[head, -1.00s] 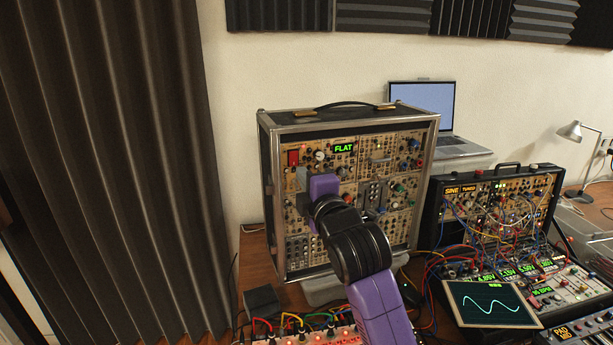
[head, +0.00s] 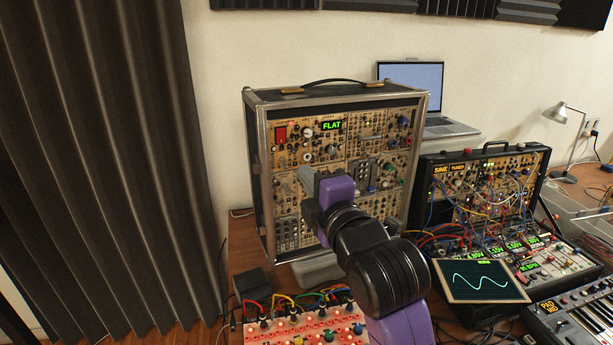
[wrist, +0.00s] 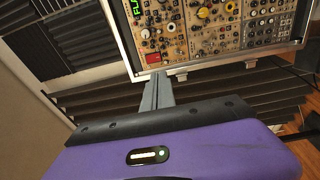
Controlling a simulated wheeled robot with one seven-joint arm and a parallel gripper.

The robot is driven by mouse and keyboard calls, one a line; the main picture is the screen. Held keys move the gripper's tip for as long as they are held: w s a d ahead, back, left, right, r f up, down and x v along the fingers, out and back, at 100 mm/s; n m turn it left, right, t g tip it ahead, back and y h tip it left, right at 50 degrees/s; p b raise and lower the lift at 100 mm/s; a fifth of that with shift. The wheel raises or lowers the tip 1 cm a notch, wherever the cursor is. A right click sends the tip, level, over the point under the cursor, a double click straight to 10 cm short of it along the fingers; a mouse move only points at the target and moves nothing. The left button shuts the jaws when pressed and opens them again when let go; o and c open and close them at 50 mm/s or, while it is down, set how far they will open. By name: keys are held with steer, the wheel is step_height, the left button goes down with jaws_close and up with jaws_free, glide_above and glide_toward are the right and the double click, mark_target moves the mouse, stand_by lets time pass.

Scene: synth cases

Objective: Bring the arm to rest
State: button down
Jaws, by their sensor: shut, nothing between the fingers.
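My arm, purple and black, reaches up from the bottom of the head view in front of a tall synth case. My gripper (head: 308,178) is grey and points toward the case's front panel. In the wrist view my gripper's fingers (wrist: 157,92) are together, with nothing between them. The tall case (head: 258,200) has a metal frame, a black handle, a red switch (head: 280,133) and a green display (head: 332,126) reading FLAT. My arm hides part of its lower panel.
A smaller synth case (head: 427,195) with patch cables stands at right, near a tablet (head: 480,281) showing a wave. A red-lit box (head: 300,330) with cables sits close below my arm. A laptop (head: 412,85) is behind. A dark curtain (head: 90,150) hangs at left.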

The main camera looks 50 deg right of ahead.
stand_by(0.4)
steer(key=s+a+f+m+t+y, duration=0.3)
steer(key=s+a+f+m, duration=0.9)
steer(key=s+a+m, duration=0.15)
steer(key=s+a+f+g+y, duration=0.2)
steer(key=s+f, duration=0.4)
steer(key=s, duration=0.3)
steer(key=s+a+f+g+y, duration=0.2)
steer(key=s+a+f+y, duration=0.1)
steer(key=s+f, duration=0.4)
steer(key=s+a, duration=0.1)
steer(key=s, duration=0.2)
steer(key=shift+a+n+g, duration=0.35)
steer(key=shift+g, duration=0.05)
